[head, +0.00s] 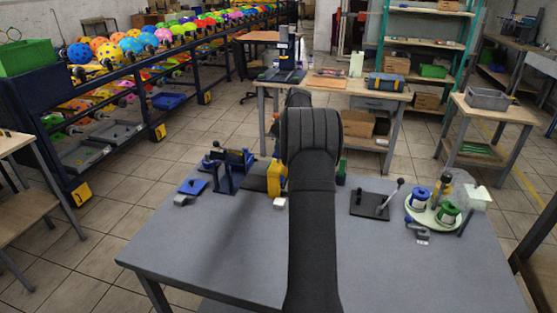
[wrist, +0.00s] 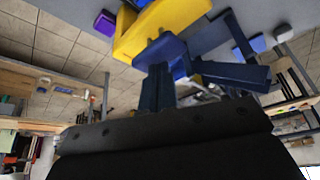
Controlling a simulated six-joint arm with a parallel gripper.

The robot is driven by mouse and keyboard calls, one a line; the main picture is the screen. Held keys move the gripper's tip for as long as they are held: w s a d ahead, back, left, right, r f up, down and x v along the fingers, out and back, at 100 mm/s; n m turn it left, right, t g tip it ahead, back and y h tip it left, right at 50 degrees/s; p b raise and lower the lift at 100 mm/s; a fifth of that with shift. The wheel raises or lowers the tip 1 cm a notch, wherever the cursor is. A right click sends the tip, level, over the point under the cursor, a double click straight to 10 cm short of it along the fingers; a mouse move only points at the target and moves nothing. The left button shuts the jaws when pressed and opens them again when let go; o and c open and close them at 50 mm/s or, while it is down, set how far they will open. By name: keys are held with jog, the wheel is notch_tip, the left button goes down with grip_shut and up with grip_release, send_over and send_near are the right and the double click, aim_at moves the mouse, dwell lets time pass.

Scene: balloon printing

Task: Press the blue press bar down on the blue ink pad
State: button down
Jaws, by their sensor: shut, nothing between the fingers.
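A dark blue press frame with a crossbar (head: 231,157) stands at the table's left side in the head view. A flat blue pad (head: 192,186) lies left of it. My gripper is hidden behind my arm in the head view. In the wrist view its shut fingers (wrist: 158,85) appear as dark blue shapes close to a yellow part (wrist: 170,22). A dark blue bar (wrist: 235,76) extends to their right. I cannot tell whether the fingers touch the yellow part or the bar.
The grey table (head: 225,240) is clear in front. To the right are a black plate with a lever (head: 370,204) and a round tray (head: 432,216) with blue and green containers. A yellow piece (head: 277,178) stands beside my arm. A rack of balls (head: 130,75) is behind left.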

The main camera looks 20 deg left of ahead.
jog(key=shift+f, duration=1.15)
notch_tip(320, 180, up, 12)
jog(key=shift+f, duration=0.15)
dwell(0.3)
notch_tip(320, 180, down, 9)
jog(key=shift+f, duration=0.1)
dwell(0.6)
dwell(0.8)
